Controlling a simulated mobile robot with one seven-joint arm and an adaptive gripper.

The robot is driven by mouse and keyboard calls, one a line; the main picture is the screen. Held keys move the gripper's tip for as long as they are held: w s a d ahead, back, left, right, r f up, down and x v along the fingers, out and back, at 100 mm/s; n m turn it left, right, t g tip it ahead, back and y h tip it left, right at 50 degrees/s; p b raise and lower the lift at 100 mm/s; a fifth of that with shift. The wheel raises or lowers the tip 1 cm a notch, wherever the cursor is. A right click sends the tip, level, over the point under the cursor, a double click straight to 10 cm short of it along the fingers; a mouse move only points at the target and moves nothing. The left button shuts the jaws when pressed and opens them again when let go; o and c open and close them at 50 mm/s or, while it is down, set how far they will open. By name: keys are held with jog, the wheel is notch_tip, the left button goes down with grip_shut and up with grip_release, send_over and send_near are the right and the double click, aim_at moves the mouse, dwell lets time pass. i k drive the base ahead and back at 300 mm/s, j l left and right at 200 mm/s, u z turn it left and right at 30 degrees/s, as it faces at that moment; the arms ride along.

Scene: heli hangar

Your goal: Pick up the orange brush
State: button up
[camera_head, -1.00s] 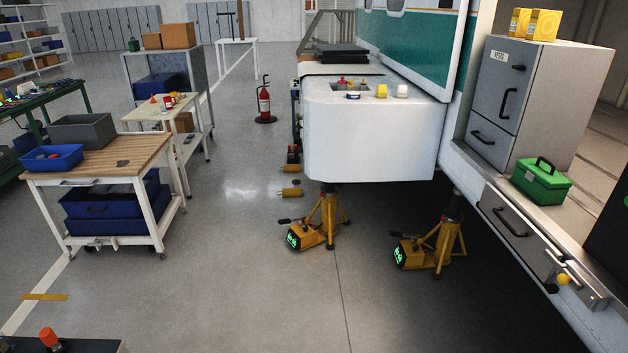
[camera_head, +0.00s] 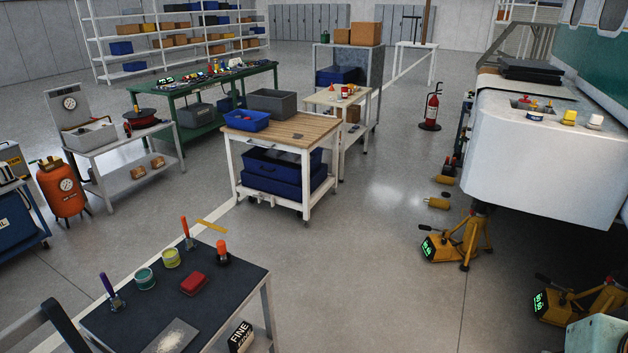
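A brush with an orange handle (camera_head: 185,229) stands upright, handle up, at the far edge of a dark-topped table (camera_head: 238,288) in the lower left of the head view. A similar purple-handled brush (camera_head: 107,287) stands at the table's left. A dark object with an orange-red top (camera_head: 222,247) stands just right of the orange brush. My gripper is not in view.
The table also holds a teal tin (camera_head: 146,278), a yellow tin (camera_head: 171,258), a red block (camera_head: 194,284) and a grey plate with pale powder (camera_head: 172,338). A wood-topped cart (camera_head: 310,130) stands beyond. Open floor (camera_head: 350,270) lies to the table's right.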

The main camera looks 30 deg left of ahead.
aim_at(190, 239)
jog(key=u, duration=1.3)
jog(key=i+j+u, duration=0.1)
jog(key=i+u, duration=0.15)
jog(key=u, duration=0.15)
jog(key=i+u, duration=0.25)
jog(key=u, duration=0.15)
jog(key=i+z, duration=0.1)
jog(key=z, duration=4.9)
